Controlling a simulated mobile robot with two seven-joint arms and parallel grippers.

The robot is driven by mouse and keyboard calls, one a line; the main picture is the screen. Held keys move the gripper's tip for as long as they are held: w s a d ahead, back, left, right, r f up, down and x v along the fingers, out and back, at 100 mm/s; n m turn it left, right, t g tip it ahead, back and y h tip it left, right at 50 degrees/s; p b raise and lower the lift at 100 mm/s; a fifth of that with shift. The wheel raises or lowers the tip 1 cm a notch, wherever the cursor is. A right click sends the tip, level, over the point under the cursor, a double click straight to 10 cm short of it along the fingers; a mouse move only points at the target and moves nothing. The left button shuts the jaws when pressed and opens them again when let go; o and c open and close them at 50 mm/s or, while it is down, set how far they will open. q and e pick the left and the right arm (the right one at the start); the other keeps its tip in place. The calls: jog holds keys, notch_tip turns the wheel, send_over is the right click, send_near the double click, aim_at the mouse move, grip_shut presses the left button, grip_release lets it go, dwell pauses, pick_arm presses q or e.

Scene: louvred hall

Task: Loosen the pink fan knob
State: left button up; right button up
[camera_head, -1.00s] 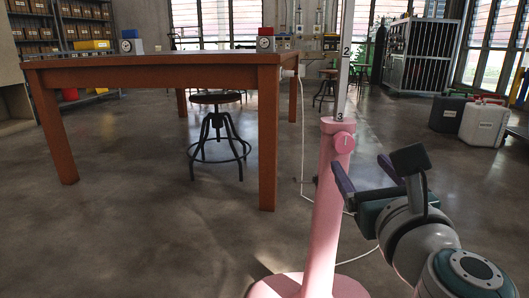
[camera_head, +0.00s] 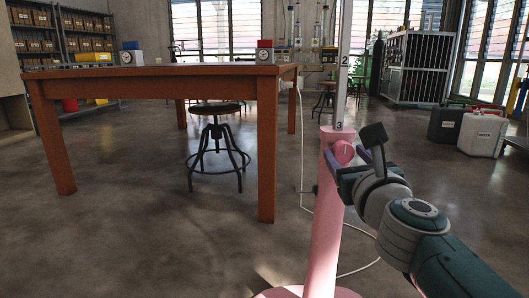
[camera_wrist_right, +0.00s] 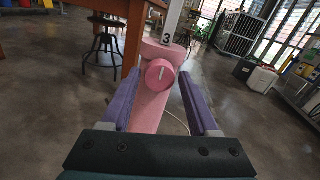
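The pink fan knob (camera_head: 343,152) is on the upper end of the pink fan stand (camera_head: 325,225), just below a pale pole (camera_head: 342,75) marked with numbers. In the right wrist view the round knob (camera_wrist_right: 160,73) faces me, with a pale line on its face. My right gripper (camera_head: 344,162) is at the knob in the head view. In the right wrist view its purple fingers (camera_wrist_right: 158,95) are apart, one on each side of the stand and knob, with gaps to both sides. It is open and holds nothing. My left gripper is not in view.
A brown wooden table (camera_head: 160,72) stands left of the fan, with a dark stool (camera_head: 215,145) beneath it. A white cable (camera_head: 303,190) runs along the floor behind the stand. Cases (camera_head: 482,133) stand at the right. The floor between is clear.

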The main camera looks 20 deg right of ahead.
grip_shut()
jog(key=shift+n, duration=0.3)
jog(key=n+p, duration=0.1)
jog(key=n, duration=0.4)
jog(key=shift+r, duration=0.1)
jog(key=n+p, duration=0.2)
jog(key=n, duration=0.4)
jog(key=shift+n, duration=0.3)
jog(key=n+p, duration=0.2)
jog(key=n, duration=0.4)
jog(key=n+p, duration=0.1)
jog(key=n, duration=0.4)
jog(key=shift+n, duration=0.4)
jog(key=shift+o, duration=1.6)
grip_release()
jog(key=shift+f, duration=0.2)
